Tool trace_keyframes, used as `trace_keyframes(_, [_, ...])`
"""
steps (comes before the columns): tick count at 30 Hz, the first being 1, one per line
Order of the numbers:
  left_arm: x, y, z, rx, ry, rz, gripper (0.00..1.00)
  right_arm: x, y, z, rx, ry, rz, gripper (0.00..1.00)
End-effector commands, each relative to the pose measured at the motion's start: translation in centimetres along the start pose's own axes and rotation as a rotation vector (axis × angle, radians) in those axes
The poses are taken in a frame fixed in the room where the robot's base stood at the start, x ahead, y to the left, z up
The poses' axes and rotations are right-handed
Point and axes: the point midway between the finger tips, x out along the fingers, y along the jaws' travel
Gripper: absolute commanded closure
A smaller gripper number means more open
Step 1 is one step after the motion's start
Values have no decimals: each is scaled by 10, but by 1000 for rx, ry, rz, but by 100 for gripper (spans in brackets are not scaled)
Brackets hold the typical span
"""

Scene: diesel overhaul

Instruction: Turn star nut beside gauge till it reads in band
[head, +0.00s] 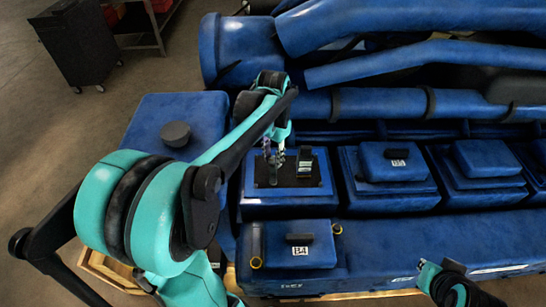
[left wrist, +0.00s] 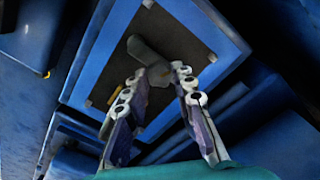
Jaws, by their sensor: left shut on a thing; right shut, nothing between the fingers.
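A black panel (head: 318,178) lies on top of a blue engine block housing, and it also fills the upper part of the left wrist view (left wrist: 185,35). A small dark upright gauge (head: 304,160) stands on it; its reading is too small to tell. My left gripper (head: 273,160) points down at the panel, just left of the gauge. In the left wrist view its fingers (left wrist: 160,85) close on a dark grey piece, seemingly the star nut (left wrist: 158,71), mostly hidden in the head view. My right gripper (head: 462,296) is shut and empty at the lower right.
Blue covers (head: 385,162) stand in a row to the right of the panel. A blue box labelled B4 (head: 298,240) sits in front. Large blue pipes (head: 400,60) run behind. A dark cabinet (head: 75,45) stands on open floor at the far left.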

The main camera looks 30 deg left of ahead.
Motion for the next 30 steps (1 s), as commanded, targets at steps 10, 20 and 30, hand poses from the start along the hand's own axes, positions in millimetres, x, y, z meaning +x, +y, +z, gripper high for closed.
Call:
trace_keyframes(10, [-1,-1,-1,301,2,-2,100,4,0,3,0,0,0,100])
trace_keyframes(20, [-1,-1,-1,485,2,-3,100,6,0,4,0,0,0,100])
trace_keyframes(30, [-1,-1,-1,547,2,-3,100,6,0,4,0,0,0,100])
